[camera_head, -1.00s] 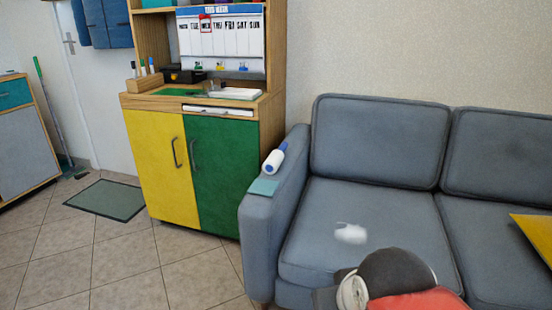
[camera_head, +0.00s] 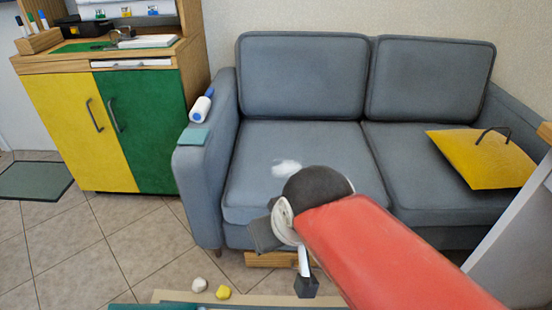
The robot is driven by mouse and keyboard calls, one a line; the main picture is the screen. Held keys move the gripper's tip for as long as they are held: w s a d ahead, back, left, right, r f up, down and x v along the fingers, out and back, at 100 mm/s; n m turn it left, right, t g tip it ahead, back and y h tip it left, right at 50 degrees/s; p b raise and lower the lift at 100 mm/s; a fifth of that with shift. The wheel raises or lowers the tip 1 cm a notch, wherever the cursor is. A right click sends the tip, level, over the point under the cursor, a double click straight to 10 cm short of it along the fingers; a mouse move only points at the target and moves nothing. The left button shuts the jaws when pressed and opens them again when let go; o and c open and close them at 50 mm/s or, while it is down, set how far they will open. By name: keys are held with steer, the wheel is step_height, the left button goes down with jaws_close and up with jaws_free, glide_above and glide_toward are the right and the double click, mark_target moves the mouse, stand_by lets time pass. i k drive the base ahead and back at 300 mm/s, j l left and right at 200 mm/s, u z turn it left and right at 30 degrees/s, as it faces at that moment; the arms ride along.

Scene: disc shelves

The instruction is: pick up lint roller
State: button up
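The lint roller (camera_head: 201,107), a white roll with a blue end, lies on the left armrest of the grey sofa (camera_head: 300,75). Beside it, nearer the armrest's front, is a flat teal pad (camera_head: 194,137). My red arm reaches in from the lower right, in front of the sofa. A dark part at its end (camera_head: 306,286) points down near the sofa's front edge, well to the right of and below the roller. Whether my gripper's fingers are open or shut does not show.
A white fluffy piece (camera_head: 286,167) lies on the left seat cushion and a yellow bag (camera_head: 482,158) on the right one. A yellow-green cabinet (camera_head: 110,125) stands left of the sofa. Small white (camera_head: 199,285) and yellow (camera_head: 223,292) lumps are in front.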

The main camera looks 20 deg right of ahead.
mark_target(198, 113)
steer(key=i+u, duration=0.3)
steer(key=i, duration=0.65)
